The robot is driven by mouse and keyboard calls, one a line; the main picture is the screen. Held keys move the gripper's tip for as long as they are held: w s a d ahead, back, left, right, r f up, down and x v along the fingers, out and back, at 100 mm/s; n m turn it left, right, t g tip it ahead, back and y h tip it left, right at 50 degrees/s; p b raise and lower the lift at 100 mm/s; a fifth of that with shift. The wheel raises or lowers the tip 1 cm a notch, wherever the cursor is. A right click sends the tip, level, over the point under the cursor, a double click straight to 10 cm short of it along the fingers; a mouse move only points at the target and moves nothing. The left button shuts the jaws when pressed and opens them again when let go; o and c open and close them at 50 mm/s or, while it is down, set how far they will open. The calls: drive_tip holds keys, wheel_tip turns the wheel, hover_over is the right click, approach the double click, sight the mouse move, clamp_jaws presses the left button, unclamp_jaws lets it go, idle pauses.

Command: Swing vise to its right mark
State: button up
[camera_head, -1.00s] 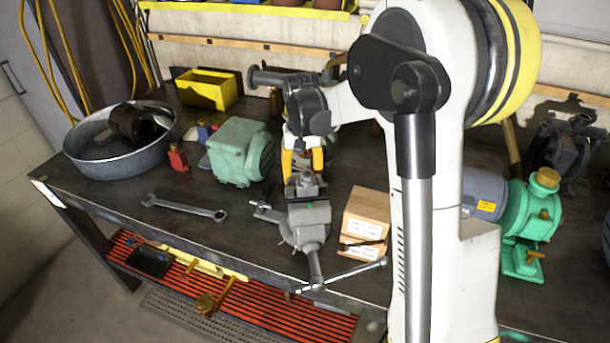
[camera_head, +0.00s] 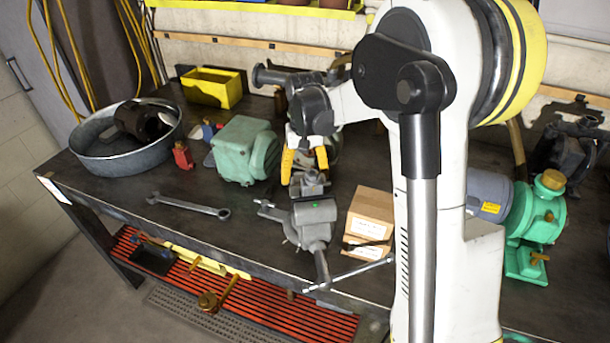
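The grey vise (camera_head: 312,222) stands near the front edge of the bench. Its screw end and thin handle bar (camera_head: 350,273) hang out over that edge. My gripper (camera_head: 304,170), with yellow fingers, points down at the far end of the vise. Its fingers are apart, one to each side of the small upper block (camera_head: 311,183) at the back of the vise. I cannot tell whether they touch it. A small green spot shows on top of the vise body. The vise's base and any swing marks cannot be made out.
A cardboard box (camera_head: 370,216) stands close right of the vise. A pale green motor (camera_head: 240,150) is to the left, and a wrench (camera_head: 188,206) lies front left. A metal tub (camera_head: 95,158) and yellow bin (camera_head: 212,88) stand farther left. A green-and-blue pump (camera_head: 535,222) is right.

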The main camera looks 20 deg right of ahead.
wheel_tip(320, 180, up, 12)
idle(0.6)
drive_tip(key=s+a+f+n+t+b, duration=0.1)
drive_tip(key=s+a+f+t, duration=0.1)
drive_tip(key=s, duration=0.5)
drive_tip(key=s+a+f+n+t+b, duration=0.1)
drive_tip(key=s+a+t, duration=0.1)
drive_tip(key=s, duration=0.5)
drive_tip(key=s+a+f+t+b, duration=0.1)
drive_tip(key=s+a+f+t, duration=0.1)
drive_tip(key=s, duration=0.6)
drive_tip(key=shift+a+f+n+t+b, duration=0.4)
drive_tip(key=shift+a+t, duration=0.2)
drive_tip(key=shift+a, duration=0.35)
